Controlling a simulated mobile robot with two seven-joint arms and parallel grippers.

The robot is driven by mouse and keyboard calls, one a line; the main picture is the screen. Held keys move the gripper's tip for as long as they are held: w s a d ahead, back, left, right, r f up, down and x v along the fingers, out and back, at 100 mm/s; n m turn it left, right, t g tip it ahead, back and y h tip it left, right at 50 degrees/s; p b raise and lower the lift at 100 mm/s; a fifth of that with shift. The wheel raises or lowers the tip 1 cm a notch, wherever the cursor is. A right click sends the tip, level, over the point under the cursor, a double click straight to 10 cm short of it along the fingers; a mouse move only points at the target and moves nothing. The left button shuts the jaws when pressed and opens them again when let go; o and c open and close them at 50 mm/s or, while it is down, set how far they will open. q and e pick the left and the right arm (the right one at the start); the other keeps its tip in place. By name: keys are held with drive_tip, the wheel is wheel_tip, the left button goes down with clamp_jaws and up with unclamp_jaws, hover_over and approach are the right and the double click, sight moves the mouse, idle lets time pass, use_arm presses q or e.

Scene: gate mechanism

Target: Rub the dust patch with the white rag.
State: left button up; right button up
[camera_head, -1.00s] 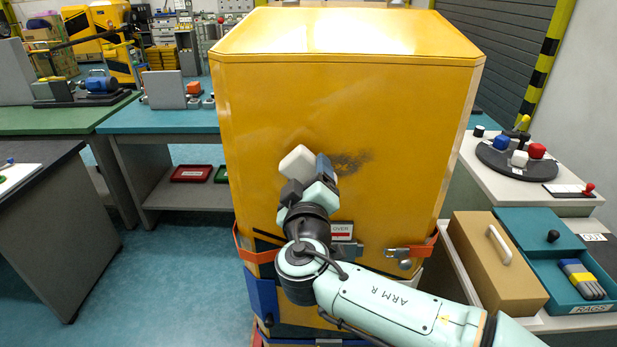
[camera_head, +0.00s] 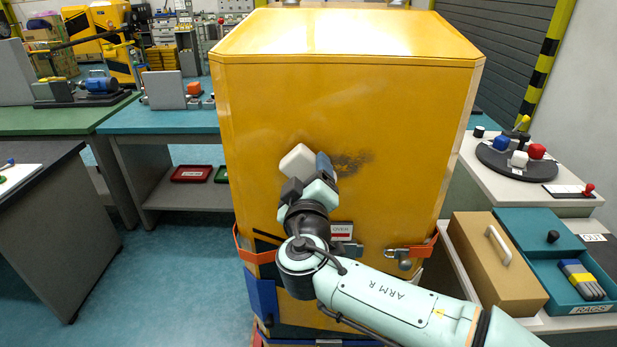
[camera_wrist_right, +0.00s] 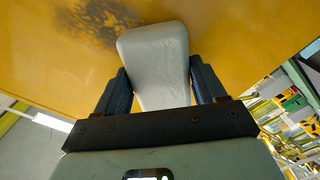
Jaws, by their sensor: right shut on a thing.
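The dust patch (camera_head: 349,162) is a dark smudge on the front face of the yellow cabinet (camera_head: 270,120). My right gripper (camera_head: 312,168) is shut on the white rag (camera_head: 298,160), which looks like a pale block. In the head view the rag lies just left of the patch, close to the cabinet face. In the right wrist view the rag (camera_wrist_right: 155,58) sits between my two dark fingers, and the patch (camera_wrist_right: 95,20) shows at its upper left. Whether the rag touches the cabinet I cannot tell. My left gripper is not in view.
Orange latches (camera_head: 408,252) and a label sit lower on the cabinet. At the right, a bench holds a tan box (camera_head: 495,262), a teal rag tray (camera_head: 590,306) and a dark round plate with coloured knobs (camera_head: 500,160). Open floor lies at the left.

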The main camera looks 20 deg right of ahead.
drive_tip(key=shift+w+d, duration=0.2)
drive_tip(key=shift+w, duration=0.5)
drive_tip(key=shift+s+d+f+b, duration=0.1)
drive_tip(key=shift+s+d+b, duration=0.15)
drive_tip(key=shift+d+b, duration=0.4)
drive_tip(key=shift+s+d+b, duration=0.25)
drive_tip(key=shift+d+b, duration=0.35)
drive_tip(key=shift+s+d+b, duration=0.1)
drive_tip(key=shift+d+b, duration=0.2)
drive_tip(key=shift+d, duration=0.15)
